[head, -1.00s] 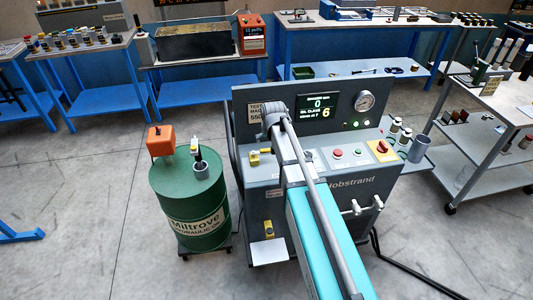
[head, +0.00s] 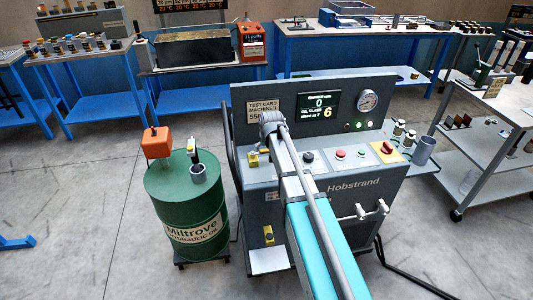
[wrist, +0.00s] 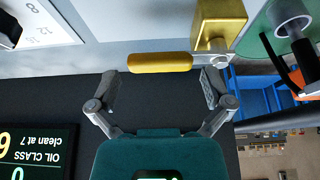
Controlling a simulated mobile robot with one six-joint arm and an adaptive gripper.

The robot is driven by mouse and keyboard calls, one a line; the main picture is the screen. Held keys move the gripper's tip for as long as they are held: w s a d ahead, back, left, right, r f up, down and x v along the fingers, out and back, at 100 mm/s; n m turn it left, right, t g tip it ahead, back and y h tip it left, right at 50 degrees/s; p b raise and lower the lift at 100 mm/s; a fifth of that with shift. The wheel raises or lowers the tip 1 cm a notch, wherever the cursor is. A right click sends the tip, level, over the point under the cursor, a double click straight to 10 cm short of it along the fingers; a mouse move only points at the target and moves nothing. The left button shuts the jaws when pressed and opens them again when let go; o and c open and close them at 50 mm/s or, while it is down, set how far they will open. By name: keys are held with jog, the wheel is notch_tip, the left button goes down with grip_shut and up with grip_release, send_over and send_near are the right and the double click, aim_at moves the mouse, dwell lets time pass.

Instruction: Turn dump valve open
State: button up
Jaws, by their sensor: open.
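A yellow lever valve (head: 258,157) sits on the left of the test machine's (head: 350,190) sloped top. In the wrist view its yellow handle (wrist: 160,62) lies level across the picture, and its brass-coloured body (wrist: 218,20) is at the handle's right end. My gripper (wrist: 159,77) is open and empty. Its two fingertips are spread on either side of the handle, just short of it; I cannot tell whether they touch it. In the head view my arm hides the gripper's fingers.
A green oil drum (head: 187,205) with an orange box on top stands close left of the machine. The display (head: 318,105) and gauge stand on the upright panel behind. A black selector knob (wrist: 8,30) shows in the wrist view. Open floor lies left.

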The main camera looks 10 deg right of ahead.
jog(key=shift+w+f, duration=0.1)
jog(key=shift+f, duration=0.2)
